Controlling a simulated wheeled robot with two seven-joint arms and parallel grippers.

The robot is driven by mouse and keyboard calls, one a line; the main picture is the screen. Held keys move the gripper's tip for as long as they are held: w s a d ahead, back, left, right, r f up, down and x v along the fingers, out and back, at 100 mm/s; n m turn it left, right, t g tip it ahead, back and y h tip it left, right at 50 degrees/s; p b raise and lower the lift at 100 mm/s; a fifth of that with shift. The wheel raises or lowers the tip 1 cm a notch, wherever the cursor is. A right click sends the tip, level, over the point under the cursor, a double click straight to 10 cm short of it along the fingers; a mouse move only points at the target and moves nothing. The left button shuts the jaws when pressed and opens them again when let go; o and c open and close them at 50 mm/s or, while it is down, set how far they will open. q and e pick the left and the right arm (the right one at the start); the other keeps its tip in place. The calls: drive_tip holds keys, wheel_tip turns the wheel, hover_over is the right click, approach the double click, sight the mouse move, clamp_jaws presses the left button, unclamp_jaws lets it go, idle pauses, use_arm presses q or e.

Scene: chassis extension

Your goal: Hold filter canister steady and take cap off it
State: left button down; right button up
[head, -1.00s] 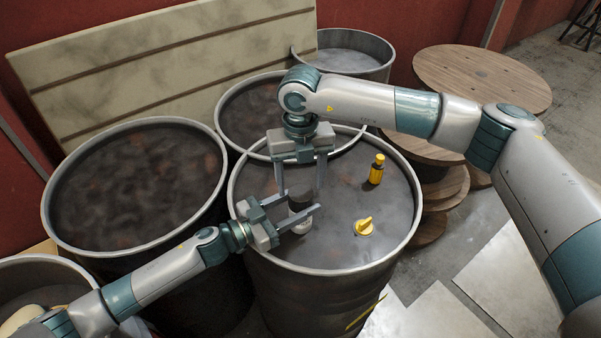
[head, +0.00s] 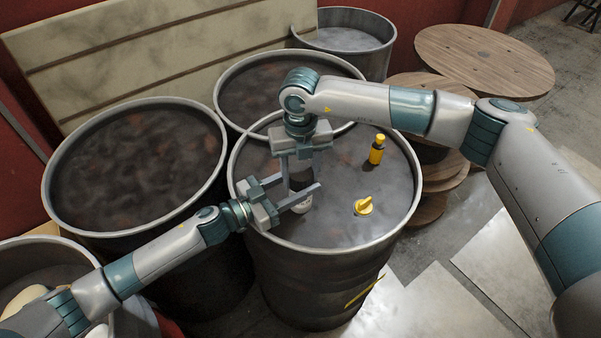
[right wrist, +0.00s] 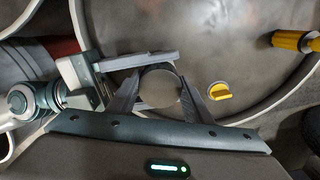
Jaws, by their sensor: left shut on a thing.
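The filter canister (head: 302,206) is a small white can with a dark cap (head: 300,184), upright on the lid of the front drum. My left gripper (head: 303,188) comes in from the left and is shut on the canister, its fingers lying level. My right gripper (head: 300,174) points down from above, with one finger on each side of the cap. In the right wrist view the round cap top (right wrist: 160,87) lies between the right fingers (right wrist: 160,78), which look spread and close to its edge. The fingers partly hide the canister.
Other drums (head: 135,165) stand left and behind. Wooden spools (head: 485,58) stand at the back right.

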drive_tip(key=n, duration=0.6)
idle(0.3)
drive_tip(key=o, duration=1.2)
drive_tip(key=shift+c, duration=0.2)
drive_tip(key=shift+r, duration=2.25)
